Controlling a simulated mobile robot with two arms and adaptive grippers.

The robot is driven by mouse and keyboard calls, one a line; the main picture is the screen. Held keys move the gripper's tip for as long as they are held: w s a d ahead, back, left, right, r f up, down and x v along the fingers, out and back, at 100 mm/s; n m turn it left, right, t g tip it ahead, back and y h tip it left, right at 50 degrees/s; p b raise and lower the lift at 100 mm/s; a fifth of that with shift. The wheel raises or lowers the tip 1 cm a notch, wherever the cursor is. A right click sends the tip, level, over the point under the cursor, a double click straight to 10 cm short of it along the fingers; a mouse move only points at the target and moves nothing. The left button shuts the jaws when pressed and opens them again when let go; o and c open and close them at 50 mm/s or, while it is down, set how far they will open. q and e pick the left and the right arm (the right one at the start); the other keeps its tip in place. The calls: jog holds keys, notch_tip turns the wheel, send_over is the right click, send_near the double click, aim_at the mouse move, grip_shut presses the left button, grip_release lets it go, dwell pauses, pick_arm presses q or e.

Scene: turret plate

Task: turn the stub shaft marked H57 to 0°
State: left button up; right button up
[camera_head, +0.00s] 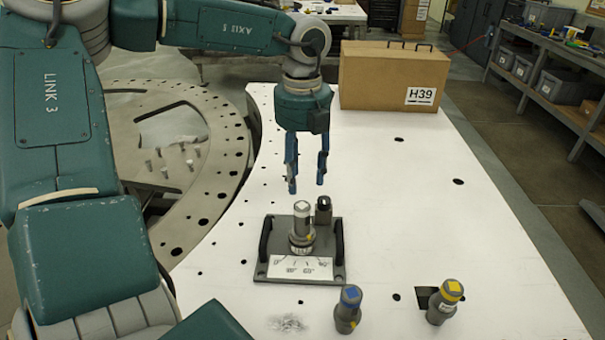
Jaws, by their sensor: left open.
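A grey stub shaft (301,230) with a pale square on its top stands upright on a dark turret plate (262,272) with handles at its sides. A small yellow mark shows low on the shaft. A white angle scale (302,269) lies in front of it; 60° is legible, other figures are small. No H57 marking can be read. My left gripper (306,186) points down above and slightly behind the shaft, open and empty, its two blue fingers apart and not touching it. My right gripper is not in view.
A black-topped cylinder (323,211) stands just behind the shaft. A blue-marked cylinder (348,310) and a yellow-marked one (444,302) stand in front. A cardboard box marked H39 (385,80) sits at the back. The white table (420,200) is clear on the right.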

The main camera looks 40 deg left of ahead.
aim_at(302, 205)
pick_arm(q)
jog(key=shift+s+f+b, duration=0.1)
jog(key=shift+f+b, duration=0.2)
jog(key=shift+f, duration=0.3)
notch_tip(302, 205, down, 6)
jog(key=b, duration=0.4)
jog(key=shift+f+b, duration=0.5)
jog(key=shift+b, duration=0.2)
jog(key=shift+f, duration=0.25)
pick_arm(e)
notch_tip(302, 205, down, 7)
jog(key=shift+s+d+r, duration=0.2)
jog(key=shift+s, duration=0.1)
pick_arm(q)
jog(key=c, duration=0.9)
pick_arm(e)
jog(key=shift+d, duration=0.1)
pick_arm(q)
jog(key=shift+b, duration=0.3)
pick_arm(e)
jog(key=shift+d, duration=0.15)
